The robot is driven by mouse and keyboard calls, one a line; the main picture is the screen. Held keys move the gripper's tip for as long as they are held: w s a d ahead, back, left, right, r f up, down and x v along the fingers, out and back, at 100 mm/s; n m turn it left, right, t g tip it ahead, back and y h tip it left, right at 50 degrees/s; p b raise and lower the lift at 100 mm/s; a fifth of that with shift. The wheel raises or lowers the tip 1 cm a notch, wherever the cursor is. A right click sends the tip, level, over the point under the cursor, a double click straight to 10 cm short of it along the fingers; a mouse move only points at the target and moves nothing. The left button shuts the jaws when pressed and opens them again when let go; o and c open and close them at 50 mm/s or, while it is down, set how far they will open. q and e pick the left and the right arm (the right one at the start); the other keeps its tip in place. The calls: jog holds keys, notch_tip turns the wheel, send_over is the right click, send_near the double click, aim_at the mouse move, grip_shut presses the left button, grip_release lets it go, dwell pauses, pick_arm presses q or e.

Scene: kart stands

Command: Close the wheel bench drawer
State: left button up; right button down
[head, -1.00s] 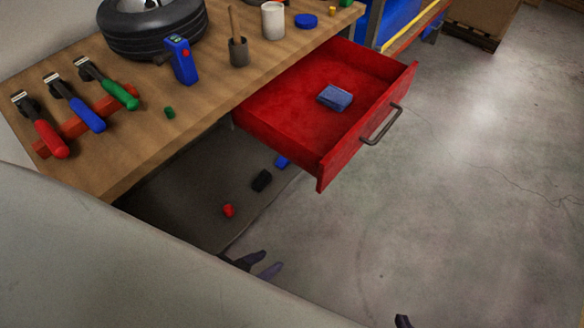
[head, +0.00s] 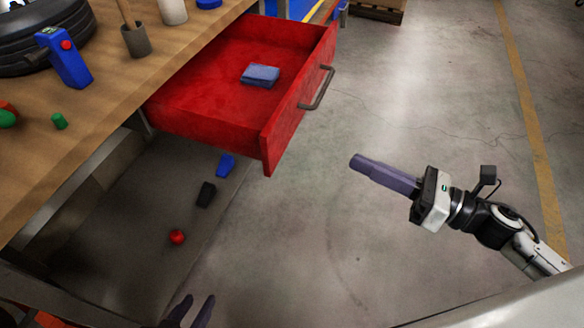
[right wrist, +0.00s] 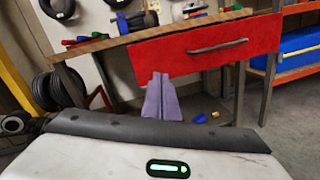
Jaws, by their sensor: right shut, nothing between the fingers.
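The red wheel bench drawer (head: 200,104) stands pulled out from the wooden bench in the head view, with a blue block (head: 260,76) inside. Its dark bar handle (head: 317,88) is on the front panel, which also shows in the right wrist view (right wrist: 160,62). My right gripper (head: 354,162) is shut and empty, out in front of the drawer and apart from it, to the right of its handle; its fingers (right wrist: 162,80) show below the drawer front in the wrist view. My left gripper (head: 194,308) shows only its fingertips at the bottom edge, spread apart, with nothing between them.
The wooden bench (head: 100,105) holds a tire (head: 40,35), a blue device (head: 66,58) and a grey cup (head: 136,40). Below lie a blue piece (head: 226,165), a black piece (head: 206,194) and a red piece (head: 177,236). The floor right of the drawer is clear.

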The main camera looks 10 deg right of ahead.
jog(key=s+n+g+y, duration=0.1)
jog(key=n+g+y, duration=0.1)
jog(key=n, duration=0.4)
send_near(275, 147)
jog(key=shift+g, duration=0.4)
jog(key=x, duration=0.5)
jog(key=shift+w+r+p, duration=0.2)
jog(key=shift+r+p, duration=0.05)
jog(key=shift+p, duration=0.1)
jog(key=shift+w+a+f, duration=0.15)
jog(key=shift+w+a, duration=0.2)
jog(key=shift+a, duration=0.2)
